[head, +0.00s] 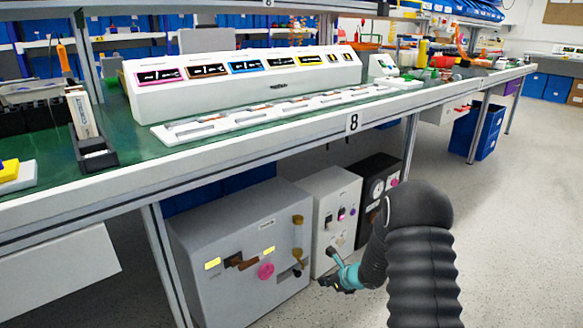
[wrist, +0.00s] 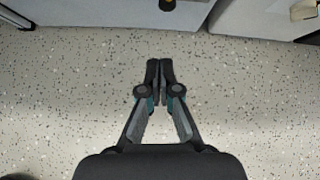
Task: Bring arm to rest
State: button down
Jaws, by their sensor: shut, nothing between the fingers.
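My gripper (wrist: 159,66) points away from the wrist in the wrist view. Its two fingers meet at the tips, with nothing between them. In the head view my gripper (head: 328,281) hangs low, in front of the cabinets under the bench. My dark ribbed arm reaches down to it from the right. A grey cabinet (head: 240,235) with a brown rotary handle (head: 240,262), a pink round knob (head: 266,271) and yellow labels stands left of the gripper. In the wrist view the fingertips are over speckled floor, apart from the cabinet fronts at the top edge.
A white box (head: 325,195) and a black box with a dial (head: 377,187) stand right of the grey cabinet. The green-topped workbench (head: 150,155) with its white front edge runs above them. The floor (head: 510,220) at the right is open, with blue crates (head: 480,130) farther back.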

jog(key=s+a+n+g+y, duration=0.1)
jog(key=s+a+n+g, duration=0.2)
jog(key=s+n, duration=0.35)
jog(key=s+r+n+g+p, duration=0.2)
jog(key=s+r+n+g, duration=0.1)
jog(key=s+r+n, duration=0.75)
jog(key=s+d+r+n+t+h+p, duration=0.1)
jog(key=s+r+n+h+p, duration=0.1)
jog(key=s+r, duration=0.5)
jog(key=s+d+r+n+t+h+p, duration=0.2)
jog(key=s+r+n, duration=0.2)
jog(key=s+r, duration=0.4)
jog(key=s+d+r+n+t+h+p, duration=0.1)
jog(key=s+r+n, duration=0.3)
jog(key=r, duration=1.2)
jog(key=s+d+h+p, duration=0.1)
jog(key=s, duration=0.2)
jog(key=shift+s+d+r+t+h, duration=0.25)
jog(key=shift+s+t+h, duration=0.15)
